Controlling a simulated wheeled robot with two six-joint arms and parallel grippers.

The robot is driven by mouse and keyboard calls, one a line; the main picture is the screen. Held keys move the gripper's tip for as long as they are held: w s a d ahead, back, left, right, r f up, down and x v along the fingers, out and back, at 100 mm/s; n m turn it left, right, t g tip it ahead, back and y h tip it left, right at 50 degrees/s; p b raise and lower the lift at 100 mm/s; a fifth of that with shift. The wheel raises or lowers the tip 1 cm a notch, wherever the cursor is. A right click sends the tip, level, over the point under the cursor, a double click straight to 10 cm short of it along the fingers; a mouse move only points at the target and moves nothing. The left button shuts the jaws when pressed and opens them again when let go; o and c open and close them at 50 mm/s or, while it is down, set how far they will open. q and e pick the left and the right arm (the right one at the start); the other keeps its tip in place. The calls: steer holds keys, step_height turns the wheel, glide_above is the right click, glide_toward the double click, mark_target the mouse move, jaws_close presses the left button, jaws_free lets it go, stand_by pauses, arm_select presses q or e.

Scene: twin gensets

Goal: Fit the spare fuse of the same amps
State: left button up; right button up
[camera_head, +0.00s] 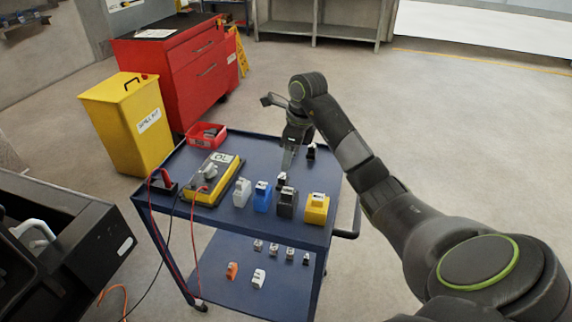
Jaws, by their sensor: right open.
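On the blue cart top (263,152) stands a row of blocks: a white one (242,193), a blue one (262,198), a black one (287,204) and a yellow one (317,208). They look like fuse holders or fuses; no amp marking is readable. A small dark piece with a pale top (282,180) stands behind the black block, and another dark one (311,151) stands farther back. My right gripper (288,163) is open, pointing down just above and behind the nearer dark piece. Contact cannot be told. My left gripper is out of view.
A yellow meter (213,180) with red and black leads and a red bin (207,135) share the cart top. Several small pieces lie on the lower shelf (235,262). A black housing (70,245) stands left; a yellow bin (130,120) and red cabinet (175,75) stand behind.

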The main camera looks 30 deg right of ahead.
steer(key=shift+s+d+r+p, duration=0.1)
steer(key=shift+r+p, duration=0.5)
steer(key=shift+r, duration=0.2)
steer(key=shift+s+d+r+p, duration=0.1)
steer(key=shift+s+r+p, duration=0.05)
steer(key=shift+r+p, duration=0.55)
steer(key=shift+s+d+r+p, duration=0.1)
steer(key=shift+r+p, duration=0.4)
steer(key=shift+r, duration=0.4)
